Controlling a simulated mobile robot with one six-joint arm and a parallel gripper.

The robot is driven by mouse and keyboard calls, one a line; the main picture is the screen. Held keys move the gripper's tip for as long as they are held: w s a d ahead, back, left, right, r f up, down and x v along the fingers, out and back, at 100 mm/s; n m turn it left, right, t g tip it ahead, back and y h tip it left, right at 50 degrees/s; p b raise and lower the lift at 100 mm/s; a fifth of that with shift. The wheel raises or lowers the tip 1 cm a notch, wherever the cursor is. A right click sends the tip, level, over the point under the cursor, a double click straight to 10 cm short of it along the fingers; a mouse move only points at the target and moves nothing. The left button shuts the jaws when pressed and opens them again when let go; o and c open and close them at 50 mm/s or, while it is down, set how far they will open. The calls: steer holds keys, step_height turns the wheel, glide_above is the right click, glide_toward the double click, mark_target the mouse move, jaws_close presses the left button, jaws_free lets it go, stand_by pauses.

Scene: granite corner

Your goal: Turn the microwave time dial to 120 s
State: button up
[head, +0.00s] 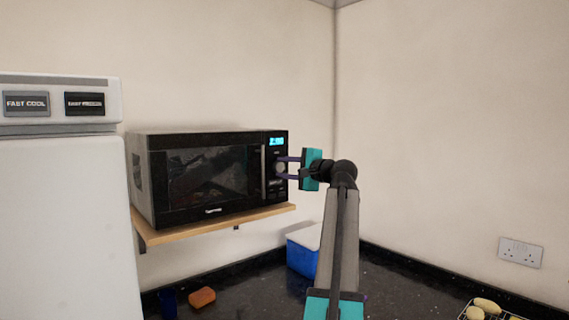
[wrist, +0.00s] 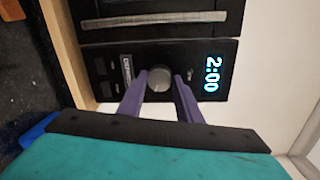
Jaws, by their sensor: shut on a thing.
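The black microwave (head: 208,180) stands on a wooden shelf, its door closed. Its silver round time dial (wrist: 159,84) sits on the control panel between my two purple fingers. My gripper (wrist: 160,82) is shut on the dial, one finger on each side. In the head view my gripper (head: 283,168) reaches the panel from the right and partly hides the dial. The blue display (wrist: 212,74) reads 2:00, and it also shows in the head view (head: 276,142).
A white fridge (head: 65,210) stands left of the microwave. The wooden shelf (head: 215,226) is above a dark granite worktop holding a blue tub (head: 301,260), an orange sponge (head: 202,297) and a blue cup (head: 168,303). A rack with yellow items (head: 487,306) is at lower right.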

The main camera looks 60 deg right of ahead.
steer(key=shift+m+p, duration=0.3)
steer(key=shift+m, duration=0.3)
steer(key=o, duration=1)
steer(key=shift+o, duration=0.2)
steer(key=shift+s, duration=0.15)
steer(key=f+b+v, duration=0.1)
steer(key=b+v, duration=0.2)
steer(key=v, duration=1)
steer(key=shift+s+r+b, duration=0.35)
steer(key=shift+r+b, duration=0.05)
